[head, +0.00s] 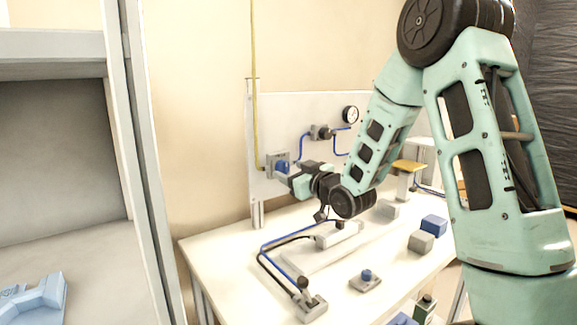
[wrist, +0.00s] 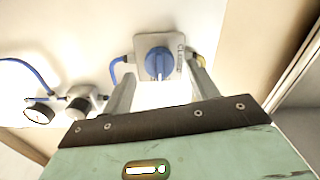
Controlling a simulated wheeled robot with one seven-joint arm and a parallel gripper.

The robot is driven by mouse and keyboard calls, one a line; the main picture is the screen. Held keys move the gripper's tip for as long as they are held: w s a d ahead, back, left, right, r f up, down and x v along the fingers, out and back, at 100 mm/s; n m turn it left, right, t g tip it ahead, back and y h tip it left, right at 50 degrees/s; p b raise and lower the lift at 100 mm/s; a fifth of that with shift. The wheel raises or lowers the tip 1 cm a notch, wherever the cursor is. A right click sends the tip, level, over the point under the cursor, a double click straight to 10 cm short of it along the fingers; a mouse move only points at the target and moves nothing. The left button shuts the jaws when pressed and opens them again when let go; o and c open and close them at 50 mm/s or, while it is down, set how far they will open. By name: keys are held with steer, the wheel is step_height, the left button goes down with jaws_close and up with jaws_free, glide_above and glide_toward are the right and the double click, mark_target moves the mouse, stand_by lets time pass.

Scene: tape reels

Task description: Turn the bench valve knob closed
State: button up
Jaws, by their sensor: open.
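The blue valve knob (wrist: 157,61) sits on a light grey square plate (wrist: 143,43) on the upright panel. Its raised grip bar runs roughly up and down in the wrist view. A label on the plate's right side seems to read CLOSED. My gripper (wrist: 160,77) is open, with one finger on either side of the knob's lower part in this view. Whether either finger touches the knob cannot be told. In the head view the knob (head: 282,166) shows at the panel's left, and my gripper (head: 292,180) reaches to it, partly hiding it.
A pressure gauge (head: 350,114) and a small grey fitting (head: 321,132) with blue tubing are on the panel right of the knob. A yellow hose (head: 254,90) runs down to the plate. Grey and blue blocks (head: 433,225) lie on the white bench (head: 215,250) below.

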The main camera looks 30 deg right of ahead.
steer(key=shift+w, duration=0.95)
steer(key=c, duration=1)
